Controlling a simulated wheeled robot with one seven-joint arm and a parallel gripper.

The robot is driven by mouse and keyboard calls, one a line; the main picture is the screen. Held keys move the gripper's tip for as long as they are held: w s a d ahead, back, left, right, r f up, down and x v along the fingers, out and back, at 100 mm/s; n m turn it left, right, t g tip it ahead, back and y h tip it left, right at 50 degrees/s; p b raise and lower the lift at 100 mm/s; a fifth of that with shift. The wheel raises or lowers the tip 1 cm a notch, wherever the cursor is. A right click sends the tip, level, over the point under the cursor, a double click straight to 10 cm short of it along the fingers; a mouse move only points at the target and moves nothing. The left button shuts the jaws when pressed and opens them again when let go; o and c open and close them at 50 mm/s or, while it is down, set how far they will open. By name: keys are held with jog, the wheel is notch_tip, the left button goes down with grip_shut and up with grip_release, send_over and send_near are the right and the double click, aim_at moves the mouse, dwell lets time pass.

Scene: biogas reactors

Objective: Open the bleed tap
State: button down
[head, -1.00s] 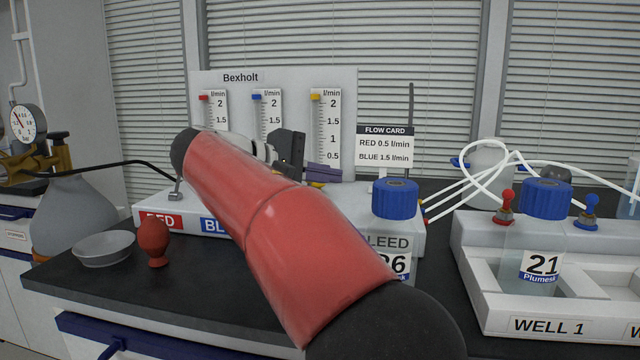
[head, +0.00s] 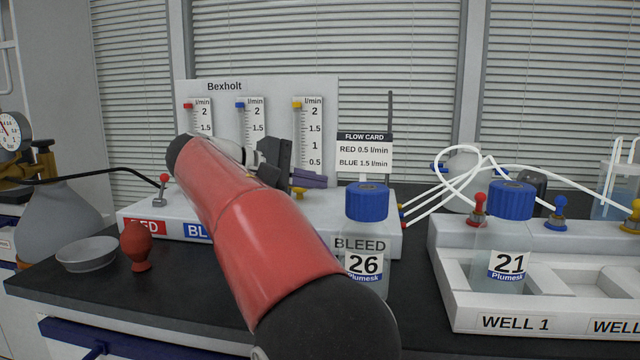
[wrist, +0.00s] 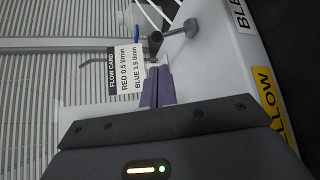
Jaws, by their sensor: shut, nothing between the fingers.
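The BLEED label (head: 360,244) is on the front of the white manifold block (head: 270,230), seen through a clear bottle numbered 26 (head: 364,268). The bottle's blue cap (head: 366,202) hides the block top above that label in the head view. In the wrist view a grey tap with a dark round knob (wrist: 155,39) stands on the block near the partly cut-off BLEED label (wrist: 241,15). My gripper (head: 322,180) is over the block, by the yellow tap (head: 299,192). Its purple fingers (wrist: 158,75) are together and empty, apart from the grey tap and pointing toward it.
The flow card (head: 364,150) stands behind the bottle, close to my fingertips. White tubes (head: 440,195) run right to the well rack (head: 460,302) with bottle 21 (head: 508,265). A red-knobbed tap (head: 164,180) is at the block's left. A red egg-shaped piece (head: 137,245) and grey dish (head: 87,251) lie front left.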

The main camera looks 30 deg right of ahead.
jog(key=x, duration=0.8)
jog(key=shift+s+a+r+m+h+b, duration=0.15)
jog(key=shift+s+a+m+h+b, duration=0.25)
jog(key=shift+b, duration=0.35)
jog(key=shift+d+r, duration=0.1)
jog(key=shift+s+a+r, duration=0.25)
jog(key=shift+s+a, duration=0.1)
jog(key=shift+s, duration=0.05)
jog(key=shift+s+a+p, duration=0.3)
jog(key=shift+s+a, duration=0.25)
jog(key=shift+s, duration=0.25)
jog(key=v, duration=0.8)
jog(key=shift+d, duration=0.1)
